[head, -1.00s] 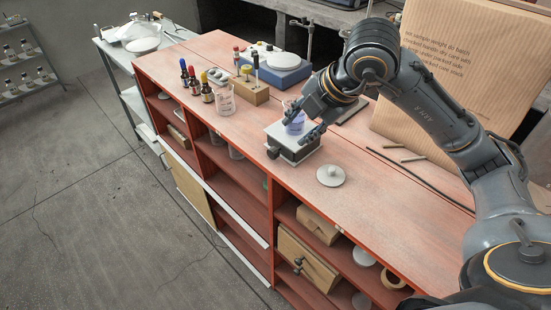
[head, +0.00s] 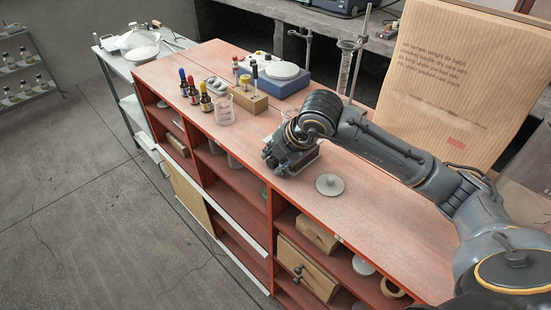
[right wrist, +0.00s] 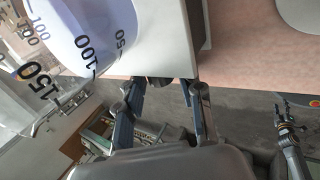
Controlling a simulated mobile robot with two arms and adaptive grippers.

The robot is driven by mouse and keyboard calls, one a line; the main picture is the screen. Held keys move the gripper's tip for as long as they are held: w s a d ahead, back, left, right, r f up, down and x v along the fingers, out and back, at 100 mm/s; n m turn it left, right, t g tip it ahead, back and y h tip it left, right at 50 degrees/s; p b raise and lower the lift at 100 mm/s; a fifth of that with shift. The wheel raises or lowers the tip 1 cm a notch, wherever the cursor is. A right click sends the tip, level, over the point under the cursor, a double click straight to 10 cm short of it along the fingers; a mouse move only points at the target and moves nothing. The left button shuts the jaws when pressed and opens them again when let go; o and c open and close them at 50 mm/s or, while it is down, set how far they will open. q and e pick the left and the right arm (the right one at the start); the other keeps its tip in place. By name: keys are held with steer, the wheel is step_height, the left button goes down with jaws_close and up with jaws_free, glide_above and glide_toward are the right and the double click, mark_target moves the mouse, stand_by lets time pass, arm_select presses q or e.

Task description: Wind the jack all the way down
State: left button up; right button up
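The jack is a small lab jack with a pale square top plate (right wrist: 172,40). In the head view it stands on the red bench, mostly hidden behind my right gripper (head: 272,156). A clear beaker (right wrist: 85,35) with volume marks and bluish contents stands on the plate, large in the right wrist view. My right gripper (right wrist: 161,88) is at the jack's near side. Its two fingers are apart, with a dark knob (right wrist: 160,81) between their tips; I see a gap and no firm grip. My left gripper does not show in the head view.
A grey round lid (head: 329,185) lies right of the jack. Left of it stand a beaker (head: 224,110), a wooden block (head: 249,101), dropper bottles (head: 206,98) and a blue-based device (head: 283,83). The bench front is clear.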

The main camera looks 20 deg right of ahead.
jaws_close()
steer(key=shift+w+r+g+p, duration=0.1)
steer(key=shift+r+g+p, duration=0.25)
steer(key=shift+p, duration=0.3)
steer(key=g+p, duration=0.1)
steer(key=g+h+p, duration=0.1)
steer(key=p, duration=0.1)
steer(key=shift+w+a+r+g, duration=0.1)
steer(key=shift+w+a+g, duration=0.05)
steer(key=shift+w+g, duration=0.15)
steer(key=shift+w+g+h+p, duration=0.15)
steer(key=shift+g+h+p, duration=0.25)
steer(key=shift+g+p, duration=0.5)
arm_select(q)
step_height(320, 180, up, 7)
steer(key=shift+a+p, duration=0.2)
steer(key=shift+p, duration=0.25)
arm_select(e)
steer(key=shift+w+f+g+h, duration=0.1)
steer(key=shift+f+g+h, duration=0.15)
steer(key=shift+g, duration=0.5)
steer(key=shift+a, duration=0.1)
jaws_free()
